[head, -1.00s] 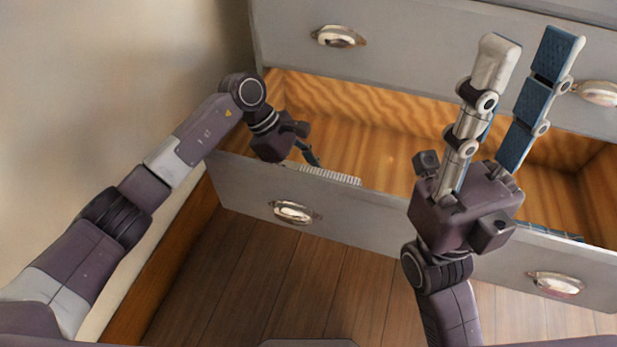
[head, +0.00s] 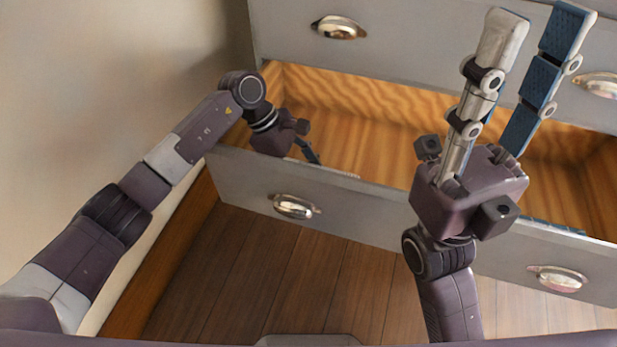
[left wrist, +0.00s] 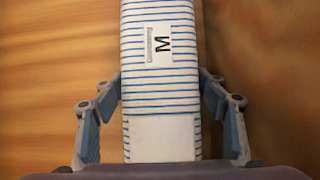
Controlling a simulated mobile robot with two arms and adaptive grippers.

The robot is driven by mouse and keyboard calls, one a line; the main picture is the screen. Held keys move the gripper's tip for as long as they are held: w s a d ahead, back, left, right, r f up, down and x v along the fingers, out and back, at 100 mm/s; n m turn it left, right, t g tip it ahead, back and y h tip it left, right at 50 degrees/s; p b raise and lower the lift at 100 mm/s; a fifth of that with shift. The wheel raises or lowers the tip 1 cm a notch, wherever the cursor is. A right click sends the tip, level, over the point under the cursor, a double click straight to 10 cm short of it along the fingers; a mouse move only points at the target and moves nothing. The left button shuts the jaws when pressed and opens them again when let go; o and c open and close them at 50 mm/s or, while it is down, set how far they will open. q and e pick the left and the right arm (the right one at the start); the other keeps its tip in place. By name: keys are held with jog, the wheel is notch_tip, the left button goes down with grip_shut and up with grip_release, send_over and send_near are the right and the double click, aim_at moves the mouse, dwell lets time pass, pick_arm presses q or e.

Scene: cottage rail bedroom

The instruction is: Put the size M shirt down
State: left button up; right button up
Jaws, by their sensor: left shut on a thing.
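The size M shirt (left wrist: 160,85) is a folded white bundle with blue stripes and an "M" label, seen in the left wrist view. My left gripper (left wrist: 160,108) has a finger on each side of it and is shut on it. In the head view my left gripper (head: 308,152) reaches down into the open drawer (head: 345,205), behind its front panel. Only a thin pale strip of the shirt (head: 338,172) shows there; the panel hides the rest. I cannot tell whether the shirt touches the drawer bottom. My right gripper (head: 535,65) is open and empty, fingers pointing up, in front of the drawer.
A blue patterned item (head: 552,227) lies in the drawer at the right, mostly hidden by the front panel. The drawer's wooden bottom (head: 385,150) looks bare in the middle. A closed drawer (head: 400,60) is above. A wall (head: 110,70) stands at the left.

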pick_arm(q)
jog(key=shift+f, duration=0.2)
jog(key=o, duration=1.5)
jog(key=v, duration=1.2)
jog(key=shift+r, duration=0.15)
